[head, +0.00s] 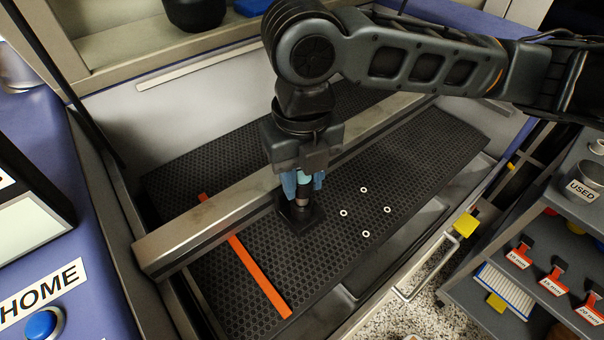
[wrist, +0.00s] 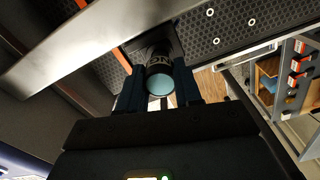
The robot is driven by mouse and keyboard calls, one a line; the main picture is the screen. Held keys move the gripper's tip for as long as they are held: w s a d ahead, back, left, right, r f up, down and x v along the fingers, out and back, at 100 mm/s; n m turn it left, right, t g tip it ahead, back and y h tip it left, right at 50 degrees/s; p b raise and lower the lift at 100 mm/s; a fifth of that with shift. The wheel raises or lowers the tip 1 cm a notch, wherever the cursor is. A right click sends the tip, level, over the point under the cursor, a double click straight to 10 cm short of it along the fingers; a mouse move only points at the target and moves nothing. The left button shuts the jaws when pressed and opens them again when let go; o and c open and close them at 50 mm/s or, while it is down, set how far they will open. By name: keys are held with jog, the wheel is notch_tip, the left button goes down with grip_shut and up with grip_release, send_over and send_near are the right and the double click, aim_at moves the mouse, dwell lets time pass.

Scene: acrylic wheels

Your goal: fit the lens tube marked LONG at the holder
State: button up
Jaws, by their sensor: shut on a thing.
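My gripper (head: 303,184) points down over the perforated bed, its blue fingers closed on a lens tube (head: 302,204). In the wrist view the fingers (wrist: 159,88) stand on both sides of the tube (wrist: 160,70), which is black with a teal round end and partial white lettering that I cannot read as LONG. The dark holder (head: 297,220) is a black block on the bed beside the metal rail. The tube's lower end is at the holder; I cannot tell whether it is seated or just above. The holder also shows behind the tube in the wrist view (wrist: 134,46).
A metal rail (head: 205,227) crosses the black perforated bed (head: 420,160). An orange strip (head: 258,275) lies left, several white rings (head: 364,190) right. A shelf with a USED cup (head: 583,187) and orange tags (head: 553,281) stands right. A HOME button (head: 40,325) is at left.

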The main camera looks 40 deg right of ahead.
jog(key=shift+f+b, duration=1.1)
jog(key=shift+f, duration=0.3)
jog(key=o, duration=1.1)
jog(key=shift+o, duration=0.2)
notch_tip(320, 180, up, 8)
jog(key=shift+f, duration=0.1)
